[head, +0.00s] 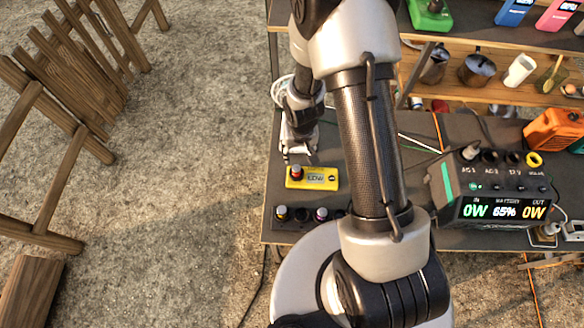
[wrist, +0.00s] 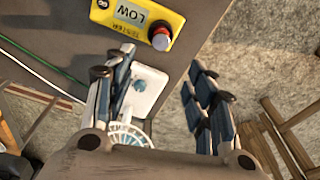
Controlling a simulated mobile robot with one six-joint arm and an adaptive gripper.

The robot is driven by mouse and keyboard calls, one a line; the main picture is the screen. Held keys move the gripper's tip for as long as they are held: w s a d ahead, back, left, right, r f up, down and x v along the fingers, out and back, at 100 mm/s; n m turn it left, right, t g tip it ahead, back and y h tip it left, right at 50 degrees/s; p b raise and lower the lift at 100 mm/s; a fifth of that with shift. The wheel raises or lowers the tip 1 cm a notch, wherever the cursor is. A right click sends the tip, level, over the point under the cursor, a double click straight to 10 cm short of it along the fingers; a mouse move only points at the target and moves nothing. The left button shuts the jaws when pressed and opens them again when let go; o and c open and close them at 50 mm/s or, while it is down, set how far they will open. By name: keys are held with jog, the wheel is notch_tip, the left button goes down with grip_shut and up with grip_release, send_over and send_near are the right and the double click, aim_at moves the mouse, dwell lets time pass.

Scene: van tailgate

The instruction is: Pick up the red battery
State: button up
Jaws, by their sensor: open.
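The red battery (head: 296,173) stands upright in the yellow tester (head: 312,179), whose screen reads LOW. In the wrist view the red battery (wrist: 161,38) shows its red and grey top at the end of the yellow tester (wrist: 135,18). My gripper (wrist: 160,57) is open and empty, its blue-padded fingers pointing toward the battery, with a gap between them and nothing held. In the head view my gripper (head: 299,152) is just behind the tester, partly hidden by my arm.
A rack with several batteries (head: 301,214) sits at the table's front left corner. A power station (head: 495,190) stands at right. A white object with a blue knob (wrist: 150,88) lies below the fingers. Ground lies beyond the table's left edge.

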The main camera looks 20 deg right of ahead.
jog(key=b, duration=0.5)
send_over(296, 168)
jog(key=f, duration=0.6)
jog(key=s+f, duration=0.1)
jog(key=f, duration=0.2)
jog(key=shift+d, duration=0.15)
jog(key=f+b, duration=0.1)
jog(key=f, duration=0.1)
jog(key=f+b, duration=0.1)
jog(key=f, duration=0.1)
jog(key=w+f+b, duration=0.1)
jog(key=f+b, duration=0.1)
jog(key=shift+r, duration=0.1)
jog(key=shift+c, duration=0.4)
grip_shut()
notch_tip(296, 168, up, 19)
jog(key=p, duration=0.9)
jog(key=shift+r+p, duration=0.2)
jog(key=shift+p, duration=0.1)
